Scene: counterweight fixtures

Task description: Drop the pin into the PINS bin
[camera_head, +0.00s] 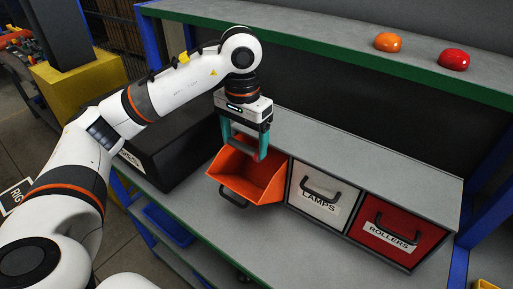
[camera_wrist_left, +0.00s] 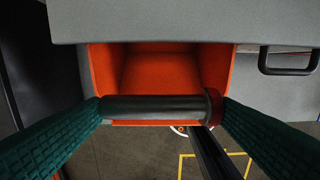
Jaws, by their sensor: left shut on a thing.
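The pin (camera_wrist_left: 155,108) is a dark cylinder with a wider, reddish-brown collar at its right end in the left wrist view. My left gripper (camera_head: 245,147), with teal fingers, is shut on it and holds it crosswise. The gripper hangs over an orange bin (camera_head: 265,187), which is pulled out and open at the top. The wrist view shows the bin's orange inside (camera_wrist_left: 160,68) beyond the pin, with no contents seen in the visible part. The bin's label does not show, so I cannot read whether it says PINS. My right gripper is not in view.
Right of the orange bin are a closed white LAMPS drawer (camera_head: 320,199) and a closed red ROLLERS drawer (camera_head: 397,232). A black box (camera_head: 178,148) stands to the left. An upper shelf (camera_head: 330,35) carries an orange dome (camera_head: 387,42) and a red dome (camera_head: 454,59).

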